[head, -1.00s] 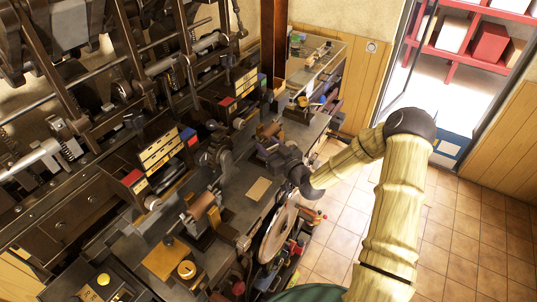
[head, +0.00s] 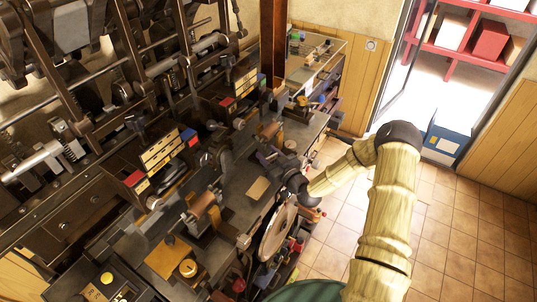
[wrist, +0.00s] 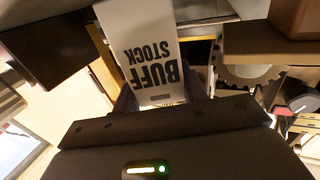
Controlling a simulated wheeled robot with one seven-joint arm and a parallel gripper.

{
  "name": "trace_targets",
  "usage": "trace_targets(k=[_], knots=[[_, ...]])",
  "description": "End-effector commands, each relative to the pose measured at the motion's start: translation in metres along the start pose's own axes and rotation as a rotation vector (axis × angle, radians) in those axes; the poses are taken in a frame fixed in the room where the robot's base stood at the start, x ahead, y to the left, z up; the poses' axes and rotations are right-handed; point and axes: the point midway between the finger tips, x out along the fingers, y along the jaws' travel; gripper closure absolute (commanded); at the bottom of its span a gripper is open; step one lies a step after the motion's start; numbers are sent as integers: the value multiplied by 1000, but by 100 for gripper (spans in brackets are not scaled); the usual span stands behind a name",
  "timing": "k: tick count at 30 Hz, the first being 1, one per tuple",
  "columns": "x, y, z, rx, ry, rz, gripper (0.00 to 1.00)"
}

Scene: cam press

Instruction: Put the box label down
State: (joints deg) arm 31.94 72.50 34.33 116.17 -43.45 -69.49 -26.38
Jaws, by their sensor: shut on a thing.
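The box label (wrist: 150,45) is a white card with "BUFF STOCK" in black letters, upside down in the wrist view. My gripper (wrist: 160,92) is shut on it, with dark fingers at either side of its near end. In the head view my gripper (head: 283,172) is a dark shape over the back right part of the workbench (head: 232,205). I cannot make out the label in the head view. Whether the label touches any surface cannot be told.
A large round wheel (head: 277,233) stands at the bench's right edge, close to my forearm. A flat tan piece (head: 258,188) lies on the bench. Dark machinery (head: 90,130) fills the left. A blue bin (head: 444,143) stands by the doorway; tiled floor (head: 450,225) is clear.

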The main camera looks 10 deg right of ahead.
Motion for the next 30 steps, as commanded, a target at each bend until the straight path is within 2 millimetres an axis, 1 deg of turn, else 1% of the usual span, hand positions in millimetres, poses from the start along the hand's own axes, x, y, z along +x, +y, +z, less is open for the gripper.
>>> trace_targets(k=[5,6,9,17,21,26,30], knots=[[0,0,4,0,0,0,79],[0,0,3,0,0,0,54],[0,0,2,0,0,0,36],[0,0,2,0,0,0,36],[0,0,-2,0,0,1,36],[-18,1,3,0,0,2,36],[-42,1,5,0,-2,2,36]])
